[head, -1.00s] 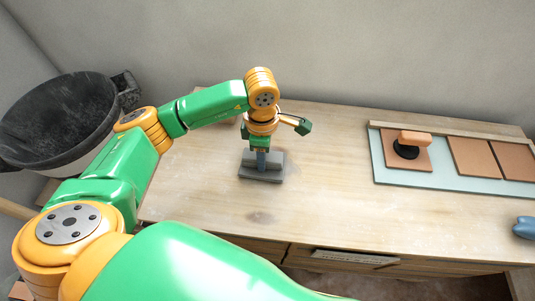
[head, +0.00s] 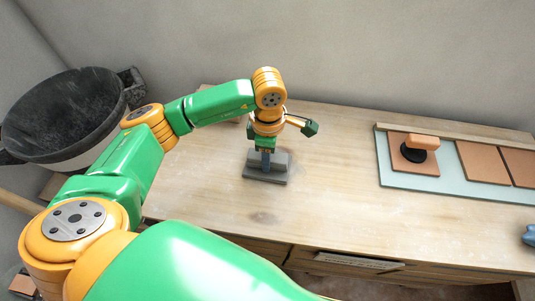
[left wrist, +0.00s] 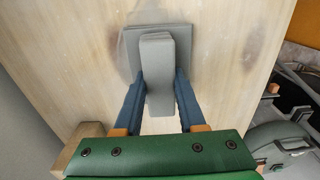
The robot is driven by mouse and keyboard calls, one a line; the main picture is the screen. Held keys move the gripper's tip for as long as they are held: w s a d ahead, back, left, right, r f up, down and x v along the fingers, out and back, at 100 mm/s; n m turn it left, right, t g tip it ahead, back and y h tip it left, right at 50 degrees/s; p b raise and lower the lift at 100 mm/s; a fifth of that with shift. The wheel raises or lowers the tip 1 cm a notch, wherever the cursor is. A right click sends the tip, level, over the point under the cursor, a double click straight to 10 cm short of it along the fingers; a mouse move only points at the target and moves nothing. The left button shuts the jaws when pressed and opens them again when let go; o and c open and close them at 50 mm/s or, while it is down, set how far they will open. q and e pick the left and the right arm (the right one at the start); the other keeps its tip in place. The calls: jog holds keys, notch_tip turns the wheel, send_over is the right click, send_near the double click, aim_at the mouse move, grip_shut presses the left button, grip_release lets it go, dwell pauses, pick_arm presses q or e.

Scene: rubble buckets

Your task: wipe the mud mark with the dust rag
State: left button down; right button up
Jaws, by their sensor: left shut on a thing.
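The dust rag (head: 266,178) is a grey folded pad with a raised grip, lying flat on the wooden table. My left gripper (head: 266,158) points down and is shut on the raised grip. In the left wrist view, the blue fingers of the gripper (left wrist: 159,92) press both sides of the grip of the rag (left wrist: 157,48). A faint dark smudge (left wrist: 122,62) shows beside and partly under the rag's left edge there. Another faint brown smudge (head: 265,217) lies on the table in front of the rag. I cannot tell which is the mud mark. My right gripper is out of view.
A black bucket (head: 62,115) stands at the left. A pale board (head: 425,186) with several terracotta tiles and an orange-handled tool (head: 420,143) lies at the right. A blue object (head: 529,235) is at the right edge. The table between rag and board is clear.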

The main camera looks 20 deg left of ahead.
aim_at(286, 159)
pick_arm(q)
jog(key=shift+f, duration=0.3)
jog(key=shift+d+f+b, duration=0.1)
jog(key=shift+d+b, duration=0.2)
jog(key=shift+b, duration=0.05)
jog(key=d, duration=0.1)
jog(key=w+d+b, duration=0.1)
jog(key=d, duration=0.1)
jog(key=shift+d, duration=0.3)
jog(key=shift+s, duration=0.1)
jog(key=shift+r, duration=0.3)
jog(key=shift+w+d+r+p, duration=0.1)
jog(key=shift+w+r+p, duration=0.15)
jog(key=shift+r+p, duration=0.15)
